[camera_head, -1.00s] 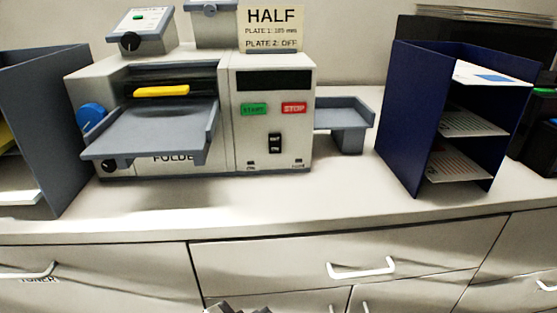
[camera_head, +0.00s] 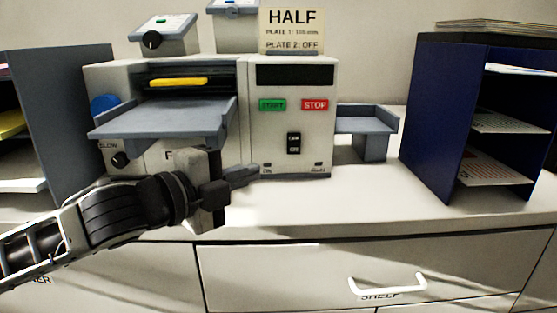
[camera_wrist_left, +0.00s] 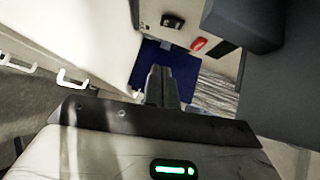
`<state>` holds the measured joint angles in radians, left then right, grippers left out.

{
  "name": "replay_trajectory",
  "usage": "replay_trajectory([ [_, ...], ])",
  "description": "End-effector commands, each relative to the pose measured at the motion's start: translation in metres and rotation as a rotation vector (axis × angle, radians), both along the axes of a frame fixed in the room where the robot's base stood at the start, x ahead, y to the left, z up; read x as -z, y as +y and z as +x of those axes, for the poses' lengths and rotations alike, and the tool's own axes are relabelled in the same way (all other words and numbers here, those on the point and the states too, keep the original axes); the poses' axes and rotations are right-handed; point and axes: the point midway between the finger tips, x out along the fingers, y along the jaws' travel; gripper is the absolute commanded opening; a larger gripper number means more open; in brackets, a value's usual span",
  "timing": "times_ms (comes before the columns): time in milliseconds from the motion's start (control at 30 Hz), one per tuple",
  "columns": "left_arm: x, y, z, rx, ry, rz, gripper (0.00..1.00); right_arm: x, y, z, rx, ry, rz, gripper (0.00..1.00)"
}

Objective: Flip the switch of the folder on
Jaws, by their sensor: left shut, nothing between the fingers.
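The folder (camera_head: 268,145) is a white and grey machine on the counter. Its black rocker switch (camera_head: 293,143) is on the front panel, below the green START button (camera_head: 272,105) and red STOP button (camera_head: 315,105). The rocker position is too small to tell. The display (camera_head: 295,75) above is dark. My left gripper (camera_head: 252,172) is shut and empty, in front of the folder's lower front, left of and below the switch, apart from it. In the left wrist view the shut fingers (camera_wrist_left: 160,80) point toward the panel side, with the switch (camera_wrist_left: 172,20) near the top. My right gripper is not in view.
A grey feed tray (camera_head: 165,118) juts out above my left arm. A blue shelf rack (camera_head: 430,120) stands to the right, a grey rack (camera_head: 70,110) to the left. A small grey outlet tray (camera_head: 365,122) is right of the folder. Counter front right of the gripper is clear.

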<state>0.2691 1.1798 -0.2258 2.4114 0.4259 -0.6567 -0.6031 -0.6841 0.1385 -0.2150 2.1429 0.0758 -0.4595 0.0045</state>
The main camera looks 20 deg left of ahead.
Motion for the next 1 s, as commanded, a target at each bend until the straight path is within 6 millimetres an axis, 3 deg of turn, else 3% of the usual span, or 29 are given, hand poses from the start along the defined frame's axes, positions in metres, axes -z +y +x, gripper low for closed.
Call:
replay_trajectory([
  [167,0.0,0.001,0.001,-0.003,0.0,-0.003,0.0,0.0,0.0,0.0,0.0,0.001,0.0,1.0],
  [367,-0.001,-0.005,0.018,-0.005,-0.001,-0.011,0.0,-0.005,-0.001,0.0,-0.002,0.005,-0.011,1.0],
  [767,0.008,-0.038,0.094,-0.003,0.002,-0.007,0.0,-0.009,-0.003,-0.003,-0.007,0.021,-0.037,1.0],
  [1000,0.014,-0.024,0.122,-0.003,0.003,-0.003,0.0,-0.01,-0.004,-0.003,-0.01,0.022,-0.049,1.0],
])
